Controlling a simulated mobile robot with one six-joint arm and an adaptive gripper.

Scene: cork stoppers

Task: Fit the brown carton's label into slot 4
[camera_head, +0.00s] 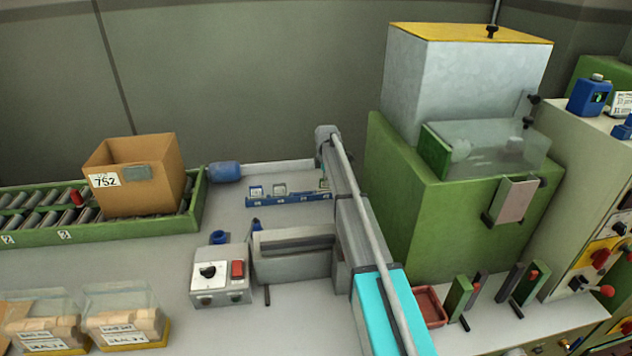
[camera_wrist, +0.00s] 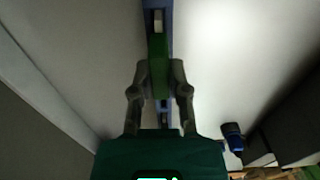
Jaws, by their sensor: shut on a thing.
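The brown carton (camera_head: 150,185) stands open on the roller conveyor at left, with a white "752" label and a grey-green plate on its front. A low blue rack (camera_head: 290,201) lies on the bench with small white cards (camera_head: 280,190) standing in it; its slot numbers are too small to read. My gripper (camera_wrist: 158,75) is shut on a narrow green piece (camera_wrist: 158,48), seen from above in line with the blue rack (camera_wrist: 166,12). Whether this piece touches the rack or is seated in it I cannot tell. In the head view my arm hides the gripper fingers.
A grey control box (camera_head: 220,272) and a grey slotted block (camera_head: 292,255) stand in front of the rack. A blue cylinder (camera_head: 224,172) lies behind it at left. A green machine (camera_head: 445,215) rises at right. Clear-lidded boxes (camera_head: 122,315) stand front left.

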